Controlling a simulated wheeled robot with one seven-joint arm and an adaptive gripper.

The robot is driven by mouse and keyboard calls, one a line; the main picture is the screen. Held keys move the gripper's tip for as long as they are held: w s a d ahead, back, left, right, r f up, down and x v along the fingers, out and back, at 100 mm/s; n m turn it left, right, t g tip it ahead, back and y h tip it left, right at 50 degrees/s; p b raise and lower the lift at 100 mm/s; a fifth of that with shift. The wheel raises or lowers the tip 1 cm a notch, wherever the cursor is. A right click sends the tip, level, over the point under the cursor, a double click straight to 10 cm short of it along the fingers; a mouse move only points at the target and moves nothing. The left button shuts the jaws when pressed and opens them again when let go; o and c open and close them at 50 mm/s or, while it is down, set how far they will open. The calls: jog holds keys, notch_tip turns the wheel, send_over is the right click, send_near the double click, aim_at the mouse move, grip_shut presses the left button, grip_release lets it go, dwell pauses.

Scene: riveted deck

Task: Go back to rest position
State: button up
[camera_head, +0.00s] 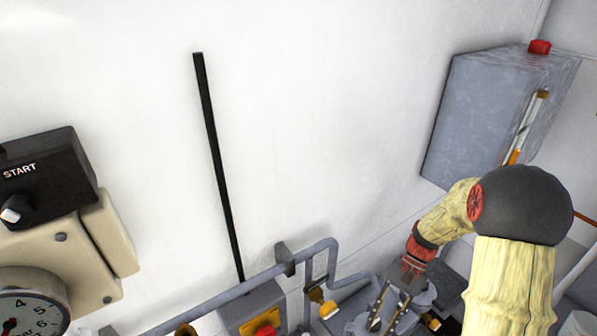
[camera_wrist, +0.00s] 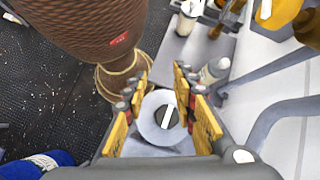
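My gripper (camera_head: 390,303) is low at the right in the head view, pointing down near the pipes and fittings by the white wall. In the wrist view my gripper (camera_wrist: 160,88) has its two yellow-padded fingers apart, one on each side. A pale round fitting (camera_wrist: 152,132) with a dark centre and a white bar shows between and below the fingers. I see a gap between it and the right finger; whether it touches the left one I cannot tell. Nothing looks gripped.
A brown ribbed cylinder (camera_wrist: 95,30) stands close by the fingers. Grey pipes (camera_head: 310,250) run along the wall. A grey box (camera_head: 490,110) with a red button (camera_head: 539,47) hangs right. A START switch box (camera_head: 45,180) and gauge (camera_head: 28,312) are left.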

jog(key=s+a+r+n+t+h+b, duration=0.3)
jog(key=s+r+n+t+h+b, duration=0.2)
jog(key=s+t+b, duration=0.6)
notch_tip(320, 180, up, 3)
jog(key=n+b, duration=0.1)
jog(key=b, duration=0.4)
jog(key=shift+s+t+b, duration=0.3)
jog(key=shift+s+b, duration=0.1)
jog(key=shift+f, duration=0.1)
